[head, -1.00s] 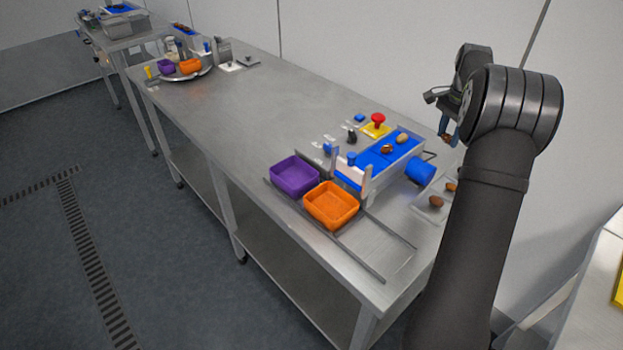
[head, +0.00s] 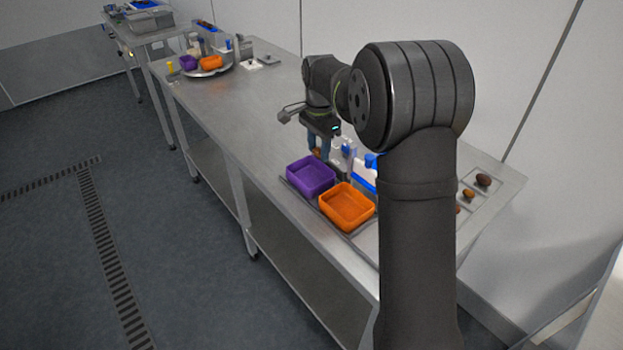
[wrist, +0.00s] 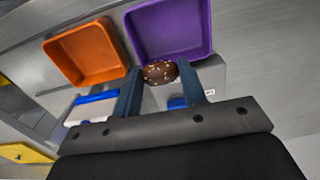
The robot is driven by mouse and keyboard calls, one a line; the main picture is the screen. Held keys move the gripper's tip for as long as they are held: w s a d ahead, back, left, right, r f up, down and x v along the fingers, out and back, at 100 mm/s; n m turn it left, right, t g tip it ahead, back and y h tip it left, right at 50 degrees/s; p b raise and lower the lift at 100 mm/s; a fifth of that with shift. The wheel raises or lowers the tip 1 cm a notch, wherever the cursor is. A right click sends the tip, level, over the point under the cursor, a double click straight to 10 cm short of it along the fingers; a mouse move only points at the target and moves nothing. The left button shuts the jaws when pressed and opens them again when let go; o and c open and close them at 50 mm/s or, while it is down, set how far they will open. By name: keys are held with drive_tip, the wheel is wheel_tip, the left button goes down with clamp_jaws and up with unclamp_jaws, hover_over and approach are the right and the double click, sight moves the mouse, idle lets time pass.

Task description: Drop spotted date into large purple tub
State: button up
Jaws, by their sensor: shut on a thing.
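In the wrist view my gripper (wrist: 162,78) is shut on the spotted date (wrist: 159,72), a brown date with pale specks held between the two blue fingertips. Beyond it in that view lies the large purple tub (wrist: 172,30), and the date overlaps the tub's near edge in the picture. In the head view my gripper (head: 319,147) hangs just behind the large purple tub (head: 311,178), which looks empty. The date cannot be made out in the head view.
A large orange tub (head: 347,206) stands beside the purple one; it also shows in the wrist view (wrist: 85,52). My arm hides most of the blue belt unit. Dates lie on plates at the right (head: 483,181). Smaller purple (head: 188,62) and orange (head: 210,62) tubs stand on a far round tray.

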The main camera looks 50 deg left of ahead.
drive_tip(key=shift+s, duration=0.5)
drive_tip(key=shift+s+f, duration=0.15)
drive_tip(key=shift+f, duration=0.1)
hover_over(314, 185)
drive_tip(key=shift+f, duration=2.8)
drive_tip(key=o, duration=0.8)
drive_tip(key=shift+a+r, duration=0.1)
wheel_tip(314, 185, up, 17)
